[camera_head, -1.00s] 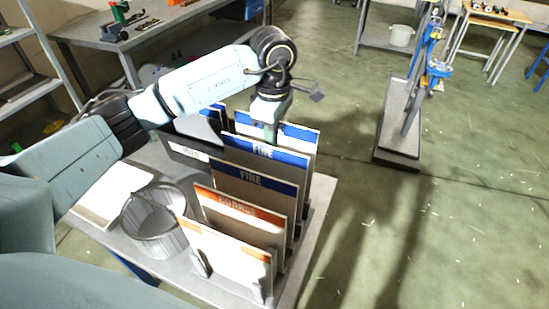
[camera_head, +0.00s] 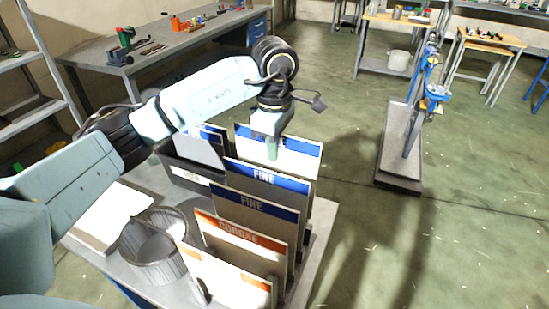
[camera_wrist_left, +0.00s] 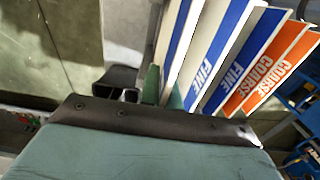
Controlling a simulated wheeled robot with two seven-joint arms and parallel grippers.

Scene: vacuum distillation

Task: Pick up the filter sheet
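My left gripper (camera_head: 272,152) points down over the farthest filter sheet (camera_head: 300,146), a white sheet with a blue top band. Its green fingers straddle the sheet's top edge and look shut on it; the far finger is mostly hidden. The sheet sits a little higher than its neighbours. Nearer stand two blue-banded FINE sheets (camera_head: 262,176) and two orange-banded ones, one marked COARSE (camera_head: 240,231). In the left wrist view, the green fingers (camera_wrist_left: 163,90) meet at the end sheet of the row. My right gripper is not in view.
A dark bin (camera_head: 185,172) with upright sheets stands left of the row. A wire-grey basket (camera_head: 152,240) and a pale flat sheet (camera_head: 105,215) are on the table. Open floor lies to the right, with a grey-based stand (camera_head: 398,160) beyond.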

